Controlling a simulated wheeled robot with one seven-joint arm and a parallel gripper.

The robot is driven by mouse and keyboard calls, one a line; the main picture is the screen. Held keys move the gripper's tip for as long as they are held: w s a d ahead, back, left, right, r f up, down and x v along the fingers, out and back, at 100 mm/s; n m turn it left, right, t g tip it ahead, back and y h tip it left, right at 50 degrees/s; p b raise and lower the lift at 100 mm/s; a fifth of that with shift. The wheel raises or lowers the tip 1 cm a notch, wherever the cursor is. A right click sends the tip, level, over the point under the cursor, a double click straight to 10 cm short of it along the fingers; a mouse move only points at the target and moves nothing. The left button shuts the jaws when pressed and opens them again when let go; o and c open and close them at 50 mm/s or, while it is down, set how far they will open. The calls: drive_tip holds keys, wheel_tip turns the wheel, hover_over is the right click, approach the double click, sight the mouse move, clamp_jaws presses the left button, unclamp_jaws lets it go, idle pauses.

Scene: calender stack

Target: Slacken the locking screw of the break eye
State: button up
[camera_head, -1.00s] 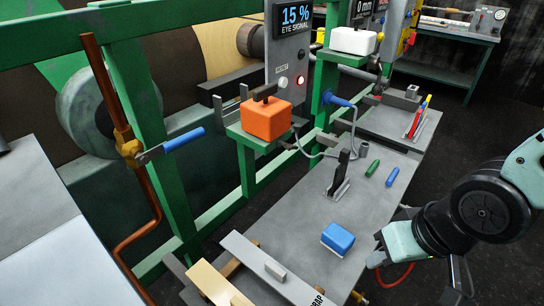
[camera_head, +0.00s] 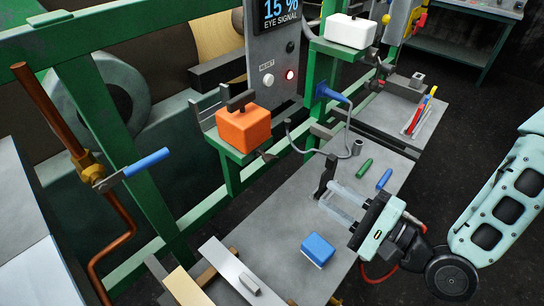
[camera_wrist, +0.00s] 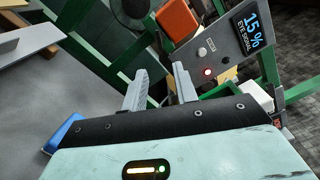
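An orange box (camera_head: 243,128) with a black T-shaped handle (camera_head: 239,100) on top sits on a green bracket below the "15 % EYE SIGNAL" display (camera_head: 281,14). A small dark lever (camera_head: 267,155) sticks out low at its right. I cannot tell which part is the locking screw. The orange box also shows at the top of the wrist view (camera_wrist: 177,19). My gripper (camera_head: 326,196) is open and empty above the workbench, to the right of and lower than the orange box. Its fingertips are close to a black upright piece (camera_head: 326,174); contact cannot be told.
A blue block (camera_head: 317,249), a green (camera_head: 365,168) and a blue stick (camera_head: 384,179) lie on the bench (camera_head: 275,205). A blue-handled lever (camera_head: 331,95) and a curved cable are behind. A copper pipe with a blue-handled valve (camera_head: 147,162) stands left. A white box (camera_head: 350,31) is above.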

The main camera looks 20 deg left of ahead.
sight(273, 161)
drive_tip(key=p+x, duration=0.4)
drive_tip(key=x, duration=1)
drive_tip(key=shift+w+a+r, duration=0.15)
drive_tip(key=shift+a, duration=0.1)
drive_tip(key=shift+w+a+p, duration=0.25)
drive_tip(key=shift+a+p, duration=0.05)
drive_tip(key=shift+a, duration=0.35)
drive_tip(key=shift+c, duration=0.3)
clamp_jaws()
